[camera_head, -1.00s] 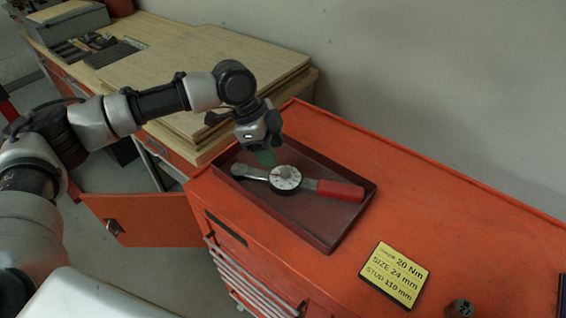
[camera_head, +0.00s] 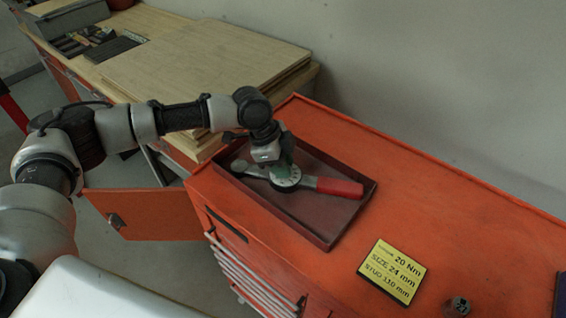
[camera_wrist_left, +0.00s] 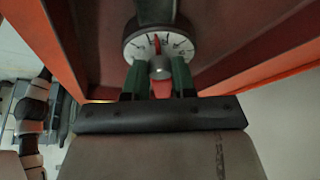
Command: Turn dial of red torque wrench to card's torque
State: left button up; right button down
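The torque wrench (camera_head: 338,187) lies in a dark red tray (camera_head: 330,240), its red handle to the right. Its round white dial has black marks, a red pointer and a grey central knob; the dial shows in the left wrist view (camera_wrist_left: 184,46). My left gripper (camera_head: 283,176) is over the dial and hides part of it. The yellow card (camera_head: 393,271) reads 20 Nm, SIZE 24 mm, STUD 110 mm. My right gripper is out of view.
The tray sits on an orange cabinet (camera_head: 460,220) with raised walls around the wrench. A small round metal piece (camera_head: 457,306) is near the card. A wooden bench (camera_head: 200,60) stands behind left, and an open orange door (camera_head: 150,215) hangs below.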

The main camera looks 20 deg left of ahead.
pick_arm(q)
jog(key=shift+c, duration=0.8)
jog(key=shift+r+m+g+p, duration=0.15)
jog(key=shift+m+g+p, duration=0.15)
jog(key=shift+m+p, duration=0.45)
jog(key=shift+w+m+g+p, duration=0.1)
jog(key=shift+m+g+p, duration=0.3)
jog(key=shift+m, duration=0.75)
jog(key=o, duration=0.9)
jog(key=b+v, duration=0.2)
jog(key=v, duration=0.8)
jog(key=shift+a+r+b, duration=0.2)
jog(key=shift+r+b, duration=0.1)
jog(key=shift+f, duration=0.1)
